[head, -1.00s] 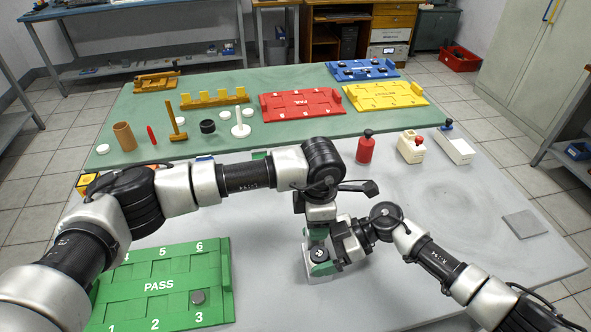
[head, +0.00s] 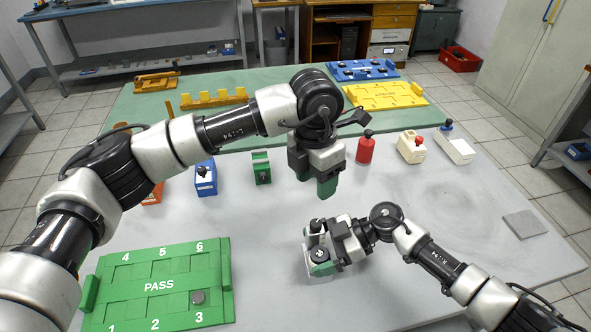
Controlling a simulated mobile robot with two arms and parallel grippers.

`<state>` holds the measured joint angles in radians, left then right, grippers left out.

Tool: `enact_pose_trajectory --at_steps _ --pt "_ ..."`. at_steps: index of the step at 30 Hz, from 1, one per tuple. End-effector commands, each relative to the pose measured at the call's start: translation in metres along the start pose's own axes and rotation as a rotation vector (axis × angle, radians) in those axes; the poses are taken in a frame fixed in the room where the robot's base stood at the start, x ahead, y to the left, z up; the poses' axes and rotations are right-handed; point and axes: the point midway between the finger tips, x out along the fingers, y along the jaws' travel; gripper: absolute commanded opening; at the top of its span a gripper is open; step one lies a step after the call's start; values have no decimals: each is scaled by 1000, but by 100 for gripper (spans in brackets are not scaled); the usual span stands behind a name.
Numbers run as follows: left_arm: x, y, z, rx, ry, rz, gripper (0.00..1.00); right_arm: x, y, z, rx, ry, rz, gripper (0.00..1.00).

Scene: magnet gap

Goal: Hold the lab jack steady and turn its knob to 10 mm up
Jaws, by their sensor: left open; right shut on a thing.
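The lab jack (head: 318,276), a small pale block, stands on the grey table in the lower middle of the head view. A dark round part that looks like its knob (head: 317,226) shows at its far side. My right gripper (head: 320,262) comes in from the right, its green fingers shut on the jack; the fingers and wrist hide much of it. My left gripper (head: 325,188) is open, pointing down with green fingertips, above and beyond the jack and clear of it. The jack's height reading cannot be made out.
A green PASS tray (head: 158,268) lies at the lower left with a dark disc on it. Blue (head: 205,180) and green (head: 261,168) blocks, a red bottle-like item (head: 366,150) and white blocks stand along the back. The table right of the jack is mostly clear.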

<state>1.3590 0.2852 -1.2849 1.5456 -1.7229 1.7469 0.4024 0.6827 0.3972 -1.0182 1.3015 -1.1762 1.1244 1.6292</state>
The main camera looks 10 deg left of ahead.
Motion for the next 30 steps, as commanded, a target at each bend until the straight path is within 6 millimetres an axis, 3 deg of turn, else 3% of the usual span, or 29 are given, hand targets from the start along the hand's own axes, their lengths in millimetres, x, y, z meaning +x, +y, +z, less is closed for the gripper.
enact_pose_trajectory --at_steps 30 --pt "3 31 -10 -1355 97 -238 53 0 0 2 0 -4 3 62"
